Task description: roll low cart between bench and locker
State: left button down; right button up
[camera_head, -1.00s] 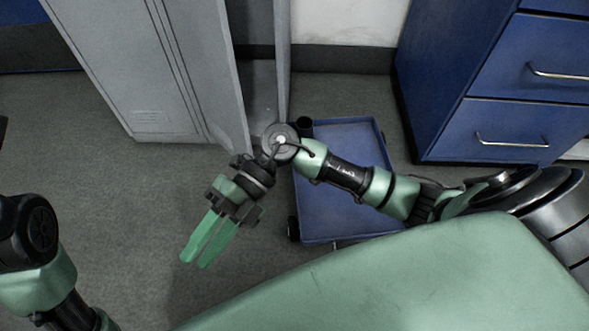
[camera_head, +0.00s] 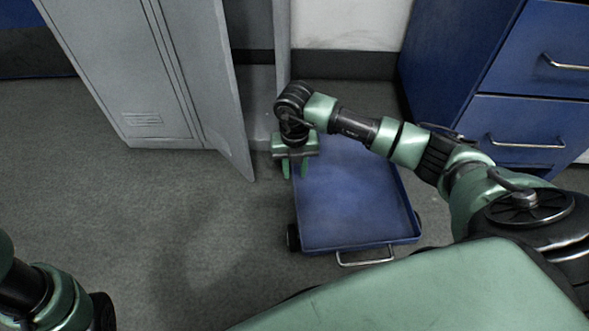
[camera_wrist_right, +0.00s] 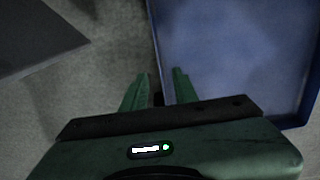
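The low blue cart (camera_head: 355,205) stands on the floor, a shallow tray with a raised rim, dark wheels and a metal handle (camera_head: 365,258) at its near end. The grey locker (camera_head: 120,70) is at left with its door (camera_head: 228,95) ajar. A blue drawer unit (camera_head: 500,85), perhaps the bench, is at right. My right gripper (camera_head: 293,172) points down at the cart's left rim near its far corner. In the wrist view its fingers (camera_wrist_right: 160,85) are apart, with the cart's rim (camera_wrist_right: 155,45) seen between them; contact is unclear. My left gripper is out of view.
Grey floor (camera_head: 190,235) is clear left of the cart. The locker door's lower corner is close to the cart's far left side. A pale wall (camera_head: 345,25) with a dark base strip is behind. The drawer unit stands close on the right.

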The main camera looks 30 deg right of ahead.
notch_tip(320, 180, down, 8)
jog(key=b, duration=0.5)
jog(key=shift+b, duration=0.35)
jog(key=shift+r, duration=0.1)
grip_shut()
dwell(0.9)
